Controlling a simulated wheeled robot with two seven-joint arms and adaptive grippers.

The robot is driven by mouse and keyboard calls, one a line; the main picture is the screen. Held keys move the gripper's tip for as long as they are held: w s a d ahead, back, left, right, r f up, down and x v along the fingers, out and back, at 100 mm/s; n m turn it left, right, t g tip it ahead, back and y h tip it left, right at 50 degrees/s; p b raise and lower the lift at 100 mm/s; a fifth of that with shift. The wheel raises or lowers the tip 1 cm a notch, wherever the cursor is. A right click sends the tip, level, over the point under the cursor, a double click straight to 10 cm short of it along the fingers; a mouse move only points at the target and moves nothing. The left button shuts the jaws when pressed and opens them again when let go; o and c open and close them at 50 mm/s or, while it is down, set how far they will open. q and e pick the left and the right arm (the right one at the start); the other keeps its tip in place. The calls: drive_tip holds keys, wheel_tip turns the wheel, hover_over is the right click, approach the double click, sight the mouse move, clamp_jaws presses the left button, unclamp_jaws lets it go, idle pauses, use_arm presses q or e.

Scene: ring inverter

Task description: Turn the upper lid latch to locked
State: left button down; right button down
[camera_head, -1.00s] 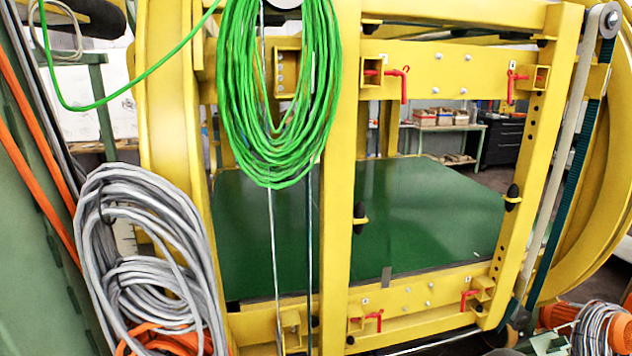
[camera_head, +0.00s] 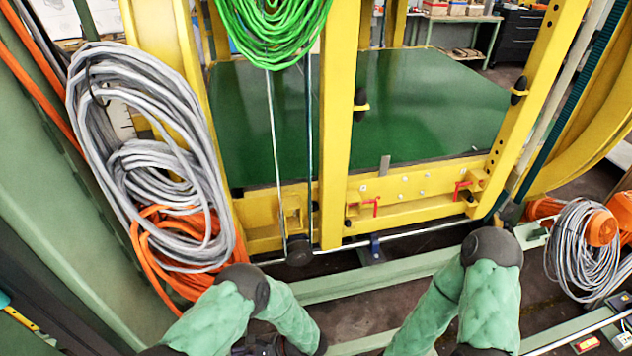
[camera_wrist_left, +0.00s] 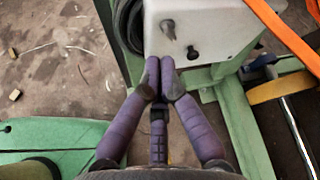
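The upper lid latches are out of view now. Two lower red latch handles show in the head view on the yellow lower beam: one near the middle post (camera_head: 366,206) and one at the right (camera_head: 461,189). In the left wrist view my left gripper (camera_wrist_left: 160,66) has purple fingers, with two fingertips close together and a third, shorter-looking finger between them. In the head view only links of my arms show at the bottom; my right gripper is out of view.
A grey cable coil (camera_head: 150,160) hangs at the left and a green one (camera_head: 275,30) at the top. A yellow frame (camera_head: 337,130) surrounds a green panel (camera_head: 430,110). A green floor beam (camera_head: 365,272) crosses in front. A white box (camera_wrist_left: 205,30) stands ahead in the wrist view.

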use_arm(q)
drive_tip(key=shift+d, duration=0.35)
drive_tip(key=shift+w, duration=0.1)
drive_tip(key=a, duration=0.6)
drive_tip(key=shift+w+a+r, duration=0.25)
drive_tip(key=shift+w+r, duration=0.2)
drive_tip(key=shift+s+d+f, duration=0.25)
drive_tip(key=shift+s+f, duration=0.45)
drive_tip(key=shift+s, duration=0.2)
idle(1.4)
drive_tip(key=shift+s+r, duration=0.1)
